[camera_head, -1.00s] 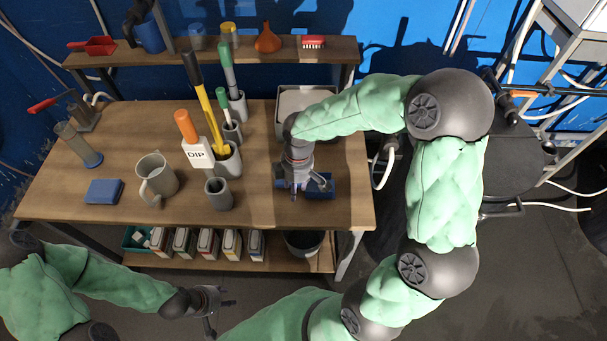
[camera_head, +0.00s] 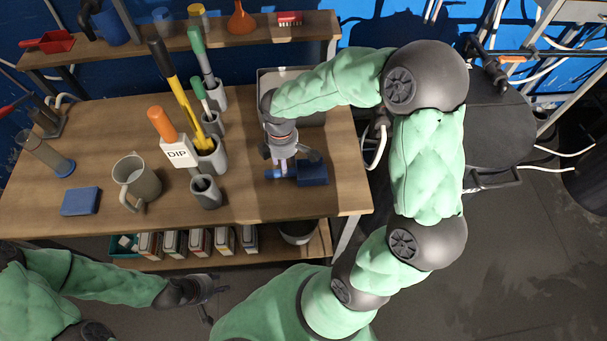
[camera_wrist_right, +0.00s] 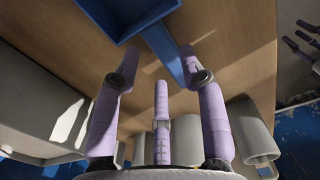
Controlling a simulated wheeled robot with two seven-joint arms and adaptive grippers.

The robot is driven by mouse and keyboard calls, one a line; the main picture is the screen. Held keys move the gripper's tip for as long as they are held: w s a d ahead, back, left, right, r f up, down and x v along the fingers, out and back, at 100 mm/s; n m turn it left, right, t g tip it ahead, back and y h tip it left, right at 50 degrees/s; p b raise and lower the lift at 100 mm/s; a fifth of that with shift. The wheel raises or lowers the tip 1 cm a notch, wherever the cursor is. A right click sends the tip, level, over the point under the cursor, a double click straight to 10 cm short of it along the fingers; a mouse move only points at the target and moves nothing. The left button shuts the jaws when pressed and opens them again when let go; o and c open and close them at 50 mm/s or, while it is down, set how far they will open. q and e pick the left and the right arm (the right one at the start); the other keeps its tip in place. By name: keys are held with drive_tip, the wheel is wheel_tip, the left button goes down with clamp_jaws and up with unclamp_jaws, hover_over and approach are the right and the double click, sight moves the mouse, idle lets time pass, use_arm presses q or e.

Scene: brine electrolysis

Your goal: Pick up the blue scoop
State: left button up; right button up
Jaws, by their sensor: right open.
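The blue scoop (camera_head: 312,173) lies on the wooden table near its right front part, its handle toward the left. My right gripper (camera_head: 281,172) points down at the handle and partly hides it. In the right wrist view the scoop's pan (camera_wrist_right: 122,18) is at the top and its handle runs down between the spread purple fingers of the right gripper (camera_wrist_right: 160,65). These fingers are open and hold nothing; contact with the handle cannot be told. My left gripper (camera_head: 210,296) is open and empty, low in front of the table.
A grey tray (camera_head: 316,118) stands behind the scoop. Grey holders with tools (camera_head: 207,157), a grey cup (camera_head: 206,192), a jug (camera_head: 136,182) and a blue block (camera_head: 80,201) stand to the left. A back shelf (camera_head: 225,35) holds a red scoop (camera_head: 48,42).

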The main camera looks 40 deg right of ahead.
wheel_tip(320, 180, down, 4)
drive_tip(key=shift+a+f+b, duration=0.1)
drive_tip(key=shift+a+b, duration=0.05)
drive_tip(key=shift+b, duration=0.75)
clamp_jaws()
drive_tip(key=shift+w, duration=0.1)
